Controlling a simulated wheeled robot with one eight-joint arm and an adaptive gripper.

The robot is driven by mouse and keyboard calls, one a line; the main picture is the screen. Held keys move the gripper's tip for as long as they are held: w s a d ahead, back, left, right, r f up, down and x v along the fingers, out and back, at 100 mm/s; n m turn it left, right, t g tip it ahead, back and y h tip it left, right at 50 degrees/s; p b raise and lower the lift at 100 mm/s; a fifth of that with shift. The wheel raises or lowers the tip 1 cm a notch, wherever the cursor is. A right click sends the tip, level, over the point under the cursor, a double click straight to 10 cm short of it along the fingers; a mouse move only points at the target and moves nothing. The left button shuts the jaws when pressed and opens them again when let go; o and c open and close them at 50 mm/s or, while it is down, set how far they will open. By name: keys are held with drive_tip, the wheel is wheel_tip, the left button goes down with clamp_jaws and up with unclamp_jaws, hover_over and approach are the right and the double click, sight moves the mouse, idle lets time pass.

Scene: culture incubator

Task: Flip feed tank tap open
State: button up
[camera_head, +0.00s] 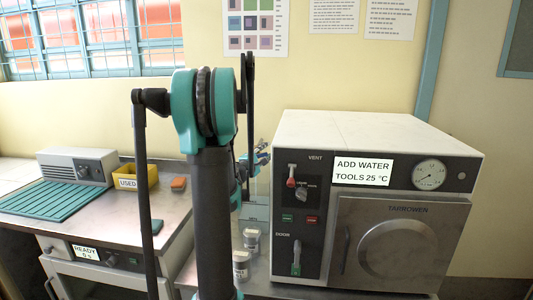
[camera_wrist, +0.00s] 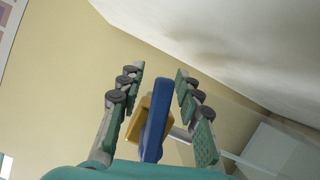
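In the wrist view, a blue tap lever (camera_wrist: 156,120) stands lengthwise between the fingers of my gripper (camera_wrist: 158,76). A brass-coloured tap body (camera_wrist: 138,128) shows beside and behind it, with a pale pipe running off to the right. My gripper is open, with one green-padded finger on each side of the lever and visible gaps to both. In the head view, small blue parts show just right of my arm, left of the incubator; I cannot tell tap from gripper there. The feed tank is mostly hidden behind my arm.
On the left bench are a yellow "USED" bin (camera_head: 146,174), a grey device (camera_head: 78,165) and a green ribbed mat (camera_head: 45,201).

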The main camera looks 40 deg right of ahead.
clamp_jaws()
idle(0.5)
drive_tip(key=shift+s+f+m+g+y, duration=0.15)
drive_tip(key=shift+f+m+y, duration=0.2)
drive_tip(key=shift+m, duration=0.45)
drive_tip(key=shift+w+f+m+g+y, duration=0.15)
drive_tip(key=shift+f+m, duration=0.25)
drive_tip(key=shift+m, duration=0.4)
drive_tip(key=shift+s, duration=0.1)
unclamp_jaws()
